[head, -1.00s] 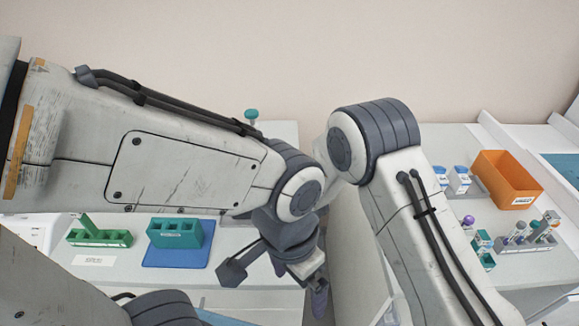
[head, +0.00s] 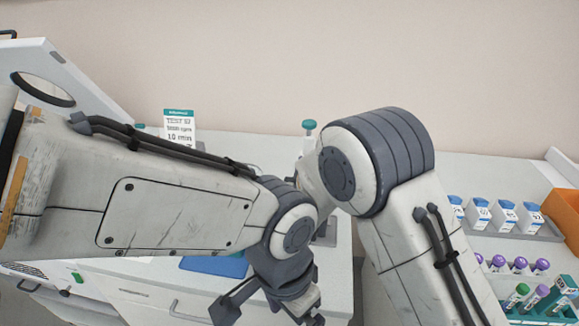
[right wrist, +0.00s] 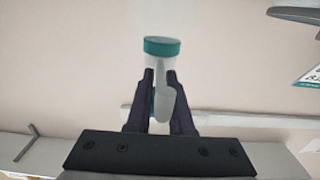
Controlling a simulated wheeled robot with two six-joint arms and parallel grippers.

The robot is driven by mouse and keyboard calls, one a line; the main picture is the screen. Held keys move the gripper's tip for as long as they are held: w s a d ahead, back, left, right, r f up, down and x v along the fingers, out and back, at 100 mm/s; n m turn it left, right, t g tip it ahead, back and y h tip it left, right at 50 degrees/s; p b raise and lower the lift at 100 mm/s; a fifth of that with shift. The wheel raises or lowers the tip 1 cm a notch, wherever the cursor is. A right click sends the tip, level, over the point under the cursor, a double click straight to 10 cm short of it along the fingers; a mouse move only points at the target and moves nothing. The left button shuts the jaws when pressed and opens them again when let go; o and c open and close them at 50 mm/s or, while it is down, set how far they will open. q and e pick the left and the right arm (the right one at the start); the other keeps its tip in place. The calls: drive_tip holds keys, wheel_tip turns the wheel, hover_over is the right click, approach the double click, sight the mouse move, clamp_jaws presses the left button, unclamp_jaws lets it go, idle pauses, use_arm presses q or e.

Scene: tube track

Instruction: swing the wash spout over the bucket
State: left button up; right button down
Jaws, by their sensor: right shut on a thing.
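In the right wrist view, my right gripper (right wrist: 161,95) is shut on a pale rounded piece (right wrist: 166,104) with a teal cap or collar (right wrist: 162,47). I cannot tell whether this piece is the wash spout. In the head view, a teal-topped post (head: 309,127) stands at the back of the bench, just above my crossing arms. My right gripper is hidden in the head view. My left wrist hangs at bottom centre, and its fingertips are cut off or hidden. I cannot make out a bucket.
A white machine with a raised lid (head: 70,75) stands at the left. A sign (head: 180,128) stands at the back. A blue mat (head: 214,266) lies partly under my left arm. At the right are white bottles (head: 505,214), capped tubes (head: 519,265) and an orange bin (head: 568,212).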

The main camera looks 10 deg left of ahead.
idle(0.4)
drive_tip(key=c, duration=0.8)
unclamp_jaws()
